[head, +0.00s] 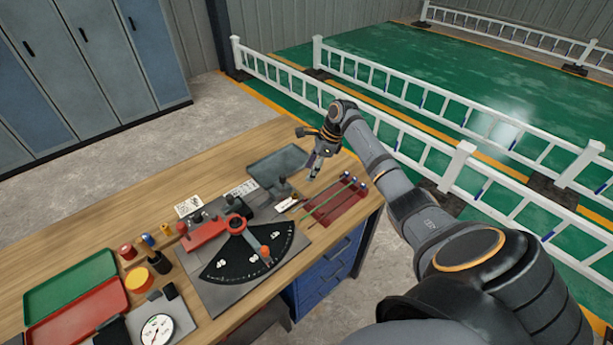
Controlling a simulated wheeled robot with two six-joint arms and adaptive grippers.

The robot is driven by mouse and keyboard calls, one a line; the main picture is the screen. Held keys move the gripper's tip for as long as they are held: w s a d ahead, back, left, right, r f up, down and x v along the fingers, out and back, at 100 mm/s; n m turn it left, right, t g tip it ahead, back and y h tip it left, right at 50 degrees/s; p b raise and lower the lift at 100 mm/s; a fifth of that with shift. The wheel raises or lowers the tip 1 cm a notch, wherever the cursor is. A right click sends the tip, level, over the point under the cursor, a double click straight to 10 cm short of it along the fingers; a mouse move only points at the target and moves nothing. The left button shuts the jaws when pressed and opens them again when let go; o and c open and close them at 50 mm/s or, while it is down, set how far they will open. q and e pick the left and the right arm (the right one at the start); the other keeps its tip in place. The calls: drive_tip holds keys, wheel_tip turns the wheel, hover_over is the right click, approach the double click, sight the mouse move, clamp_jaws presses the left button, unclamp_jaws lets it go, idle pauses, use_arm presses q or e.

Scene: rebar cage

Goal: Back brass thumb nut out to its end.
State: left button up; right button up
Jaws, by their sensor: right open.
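My right gripper (313,172) reaches in from the right and hangs fingers down over the far right part of the workbench. It is open, and nothing shows between its fingers. Below and right of it is a red rack (338,207) with slim rods lying across it, one of them green. Left of the rack, a bending fixture with a black fan-shaped scale (243,260) and a red arm (207,232) sits on a grey plate. I cannot make out the brass thumb nut for sure at this size. My left gripper is out of view.
The wooden workbench (150,200) holds a grey tray (278,164), green (70,283) and red (72,325) trays, a round dial gauge (157,330) and several small pots. Blue drawers (325,275) are below. White railings (400,122) stand behind the bench.

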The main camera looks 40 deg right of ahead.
drive_tip(key=n+g+h+b, duration=0.2)
drive_tip(key=n+h+b, duration=0.25)
drive_tip(key=n, duration=2.15)
approach(295, 194)
drive_tip(key=shift+y, duration=0.45)
drive_tip(key=f, duration=0.5)
drive_tip(key=f+p, duration=0.1)
drive_tip(key=f, duration=0.2)
drive_tip(key=shift+d+f, duration=0.2)
drive_tip(key=shift+d, duration=0.2)
drive_tip(key=shift+c, duration=0.4)
clamp_jaws()
